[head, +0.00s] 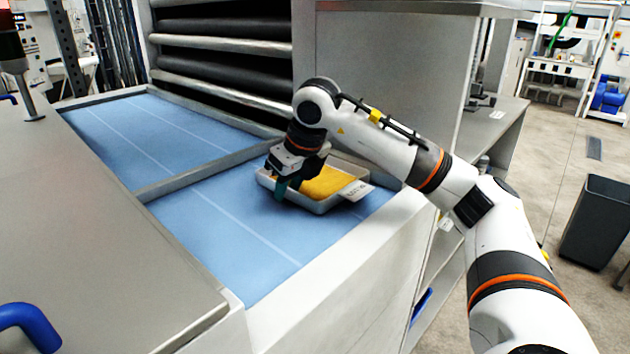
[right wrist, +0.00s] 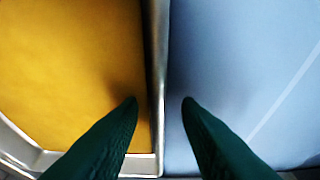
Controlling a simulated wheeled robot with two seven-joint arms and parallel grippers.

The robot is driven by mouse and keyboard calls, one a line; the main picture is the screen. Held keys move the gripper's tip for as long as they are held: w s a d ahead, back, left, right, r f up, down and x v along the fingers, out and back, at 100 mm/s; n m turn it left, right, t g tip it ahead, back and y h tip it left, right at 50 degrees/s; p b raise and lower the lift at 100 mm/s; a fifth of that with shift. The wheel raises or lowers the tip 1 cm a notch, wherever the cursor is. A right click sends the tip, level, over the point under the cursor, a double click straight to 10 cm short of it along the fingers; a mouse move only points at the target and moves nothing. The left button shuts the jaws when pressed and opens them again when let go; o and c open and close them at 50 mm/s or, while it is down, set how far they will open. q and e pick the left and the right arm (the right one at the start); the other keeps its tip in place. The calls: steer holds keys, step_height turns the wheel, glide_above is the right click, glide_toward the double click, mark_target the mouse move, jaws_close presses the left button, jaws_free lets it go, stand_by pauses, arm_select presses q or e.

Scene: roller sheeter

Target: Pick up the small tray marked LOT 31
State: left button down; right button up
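A small grey metal tray (head: 322,207) with a yellow sheet of material (head: 322,183) in it sits on the blue belt, near its front right corner. A white tag (head: 356,190) is on its right side; I cannot read its print surely. My right gripper (head: 287,190) is at the tray's left end, pointing down. In the right wrist view its dark green fingers (right wrist: 160,103) are apart, one on each side of the tray's wall (right wrist: 157,70), with gaps to the wall. The yellow material also shows there (right wrist: 70,60). My left gripper is not in view.
The blue belt (head: 215,235) is free left of the tray, with a metal bar (head: 200,175) crossing it. Dark rollers (head: 220,50) stand behind. A white machine edge (head: 340,270) runs along the front. A dark bin (head: 600,225) stands on the floor at right.

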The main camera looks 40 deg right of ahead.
jaws_close()
steer(key=shift+r, duration=0.1)
